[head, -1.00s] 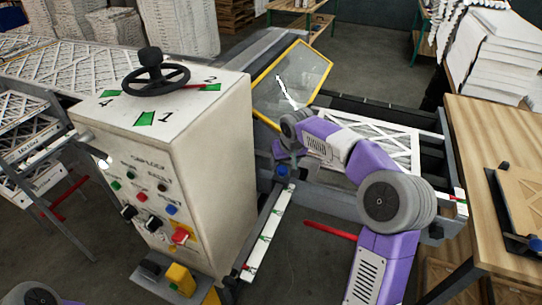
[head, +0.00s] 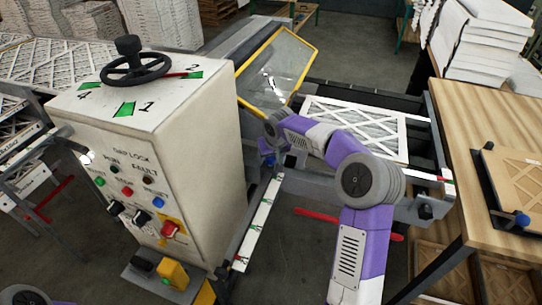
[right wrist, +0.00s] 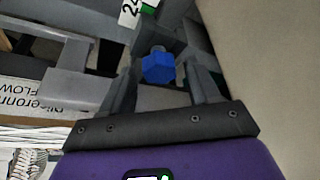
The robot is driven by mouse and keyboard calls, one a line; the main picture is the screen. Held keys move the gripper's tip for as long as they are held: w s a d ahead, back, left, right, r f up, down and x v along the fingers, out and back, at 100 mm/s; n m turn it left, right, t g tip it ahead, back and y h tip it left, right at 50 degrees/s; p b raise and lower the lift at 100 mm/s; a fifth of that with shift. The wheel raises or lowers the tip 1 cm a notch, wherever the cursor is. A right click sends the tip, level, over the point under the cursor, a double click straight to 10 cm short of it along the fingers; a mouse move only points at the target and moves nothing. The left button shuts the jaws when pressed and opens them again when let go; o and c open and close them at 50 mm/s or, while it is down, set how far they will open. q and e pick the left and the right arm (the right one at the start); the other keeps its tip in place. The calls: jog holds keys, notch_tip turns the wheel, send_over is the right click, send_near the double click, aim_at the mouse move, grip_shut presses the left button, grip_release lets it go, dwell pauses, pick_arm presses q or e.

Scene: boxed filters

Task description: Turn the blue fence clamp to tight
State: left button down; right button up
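The blue fence clamp knob (right wrist: 158,67) shows in the right wrist view, straight ahead and between the fingers of my right gripper (right wrist: 161,76). The fingers are spread, with a gap on each side of the knob, so it is not gripped. In the head view my right gripper (head: 270,154) is down at the rail beside the white control cabinet, and it mostly hides the knob. A white scale strip with green marks (head: 258,222) runs toward the viewer below it. My left gripper is out of view.
The control cabinet (head: 185,140) with a handwheel (head: 144,70) stands close to the left of my gripper. A yellow-framed clear guard (head: 275,72) is behind it. A white lattice filter (head: 355,128) lies on the conveyor. A wooden bench (head: 465,125) stands at right.

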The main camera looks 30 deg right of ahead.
jog(key=c, duration=0.9)
jog(key=shift+m+h+b, duration=0.3)
jog(key=shift+m+b, duration=0.2)
jog(key=shift+m, duration=0.2)
jog(key=o, duration=1)
jog(key=p+v, duration=0.1)
jog(key=v, duration=0.6)
jog(key=shift+s+r, duration=0.1)
jog(key=shift+r, duration=0.2)
